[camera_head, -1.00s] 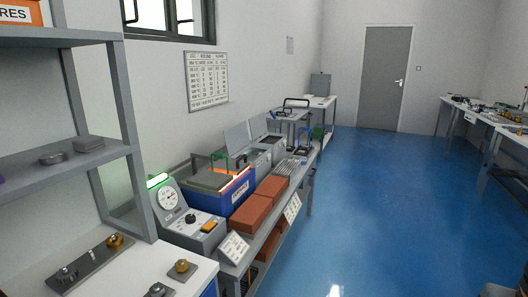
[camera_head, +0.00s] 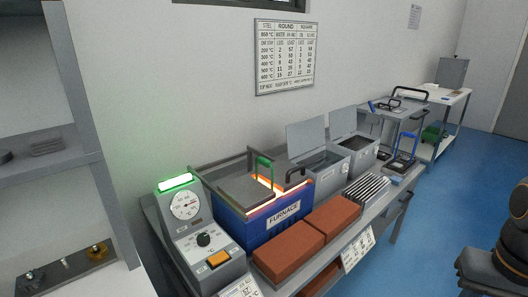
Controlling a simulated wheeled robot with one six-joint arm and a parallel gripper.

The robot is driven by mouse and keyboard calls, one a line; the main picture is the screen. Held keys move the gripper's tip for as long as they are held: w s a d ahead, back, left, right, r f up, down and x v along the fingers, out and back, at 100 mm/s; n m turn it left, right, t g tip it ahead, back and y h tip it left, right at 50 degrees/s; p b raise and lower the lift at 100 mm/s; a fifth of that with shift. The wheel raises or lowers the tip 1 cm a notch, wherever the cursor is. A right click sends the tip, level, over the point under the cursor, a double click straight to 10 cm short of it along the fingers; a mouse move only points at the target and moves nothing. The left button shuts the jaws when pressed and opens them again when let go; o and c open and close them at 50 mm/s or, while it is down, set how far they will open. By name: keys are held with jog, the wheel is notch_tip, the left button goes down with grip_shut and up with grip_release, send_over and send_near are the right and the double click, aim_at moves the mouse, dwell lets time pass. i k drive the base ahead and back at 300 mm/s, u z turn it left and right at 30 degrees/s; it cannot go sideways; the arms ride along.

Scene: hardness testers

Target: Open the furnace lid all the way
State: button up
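The furnace (camera_head: 284,217) is a blue box labelled FURNACE on the bench along the left wall. Its grey lid (camera_head: 245,190) lies over the left part of the top, roughly flat. A bright orange glow shows along the right and front edges of the opening. A green handle (camera_head: 264,163) stands up at the lid's right side, and a dark handle (camera_head: 295,171) is just right of it. I cannot tell which handle belongs to the lid. My gripper is not in view.
A control unit with a dial (camera_head: 186,206) stands left of the furnace. Red bricks (camera_head: 289,249) lie in front of it. Grey tanks with raised lids (camera_head: 306,139) stand to the right. A shelf (camera_head: 50,170) is at far left. Blue floor (camera_head: 440,190) is open at right.

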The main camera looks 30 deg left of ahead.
aim_at(248, 194)
jog(key=u, duration=0.6)
jog(key=i, duration=1.5)
jog(key=u, duration=0.5)
